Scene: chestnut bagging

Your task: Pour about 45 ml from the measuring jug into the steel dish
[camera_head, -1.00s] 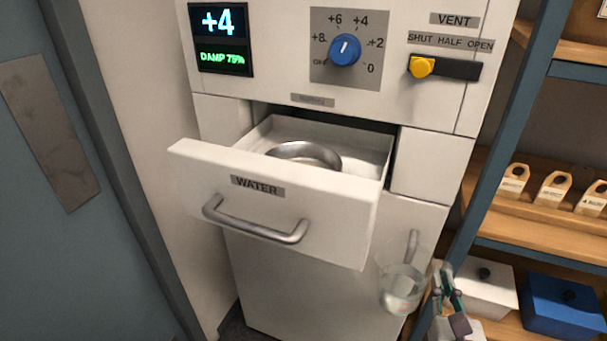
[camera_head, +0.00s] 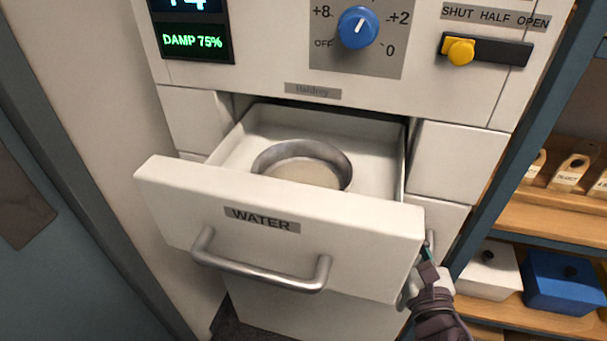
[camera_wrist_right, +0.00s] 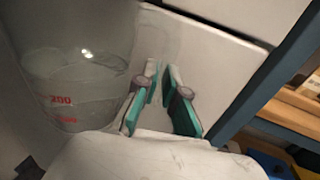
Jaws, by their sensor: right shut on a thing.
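The steel dish (camera_head: 300,150) is a round, shallow metal dish lying in the open WATER drawer (camera_head: 285,225). Its floor looks pale, and I cannot tell whether it holds water. The measuring jug (camera_wrist_right: 75,95) is clear with red marks and has liquid in it, seen at the left of the wrist view. In the head view the jug is hidden, apparently by the drawer front. My right gripper (camera_head: 428,262), at the drawer's right front corner, is shut on the jug; its teal-padded fingers also show in the wrist view (camera_wrist_right: 163,85). The jug's handle is hard to make out. My left gripper is not in view.
The cabinet panel above carries a blue knob (camera_head: 358,27), a yellow vent slider (camera_head: 460,51) and a DAMP 75% display (camera_head: 192,41). A shelf unit at the right holds a white box (camera_head: 490,270) and a blue box (camera_head: 563,283). The space above the drawer is clear.

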